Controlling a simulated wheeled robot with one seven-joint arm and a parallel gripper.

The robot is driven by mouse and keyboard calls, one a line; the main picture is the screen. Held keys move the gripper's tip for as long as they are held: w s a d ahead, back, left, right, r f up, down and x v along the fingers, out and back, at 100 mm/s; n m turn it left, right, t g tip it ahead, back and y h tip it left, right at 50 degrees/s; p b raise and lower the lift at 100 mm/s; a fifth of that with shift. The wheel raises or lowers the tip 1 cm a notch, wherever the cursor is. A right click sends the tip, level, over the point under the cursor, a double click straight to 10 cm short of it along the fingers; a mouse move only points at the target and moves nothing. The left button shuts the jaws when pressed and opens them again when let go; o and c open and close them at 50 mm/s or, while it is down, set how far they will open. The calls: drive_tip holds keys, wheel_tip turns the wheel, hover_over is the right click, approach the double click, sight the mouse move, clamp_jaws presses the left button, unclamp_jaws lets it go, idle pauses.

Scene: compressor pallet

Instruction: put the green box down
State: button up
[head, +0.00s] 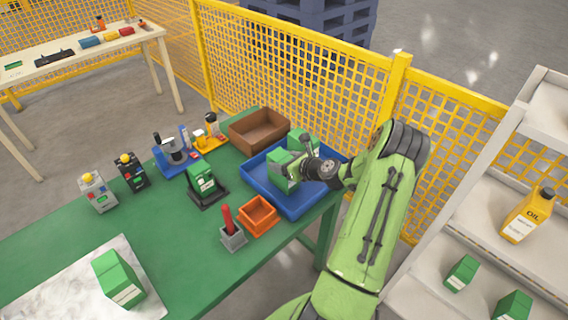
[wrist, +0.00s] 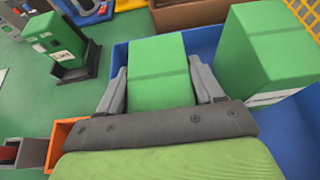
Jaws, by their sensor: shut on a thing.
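My gripper (wrist: 162,95) is shut on a green box (wrist: 160,72), one finger on each side of it. In the head view this held green box (head: 281,175) is over or in the blue tray (head: 298,208); I cannot tell whether its underside touches the tray floor. The blue tray also shows in the wrist view (wrist: 292,128). A second green box (wrist: 268,55) with a white label stands in the tray to the right of the held one. In the head view that second box (head: 303,142) is behind my gripper and partly hidden.
A brown bin (head: 259,130) stands behind the tray, and an orange bin (head: 258,213) in front. Another green box (head: 201,178) sits in a black stand to the left. A green box (head: 118,279) lies on a pale slab. A yellow mesh fence (head: 300,75) runs behind the table.

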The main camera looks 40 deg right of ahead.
drive_tip(key=shift+r, duration=0.1)
drive_tip(key=o, duration=1.2)
drive_tip(key=shift+o, duration=0.2)
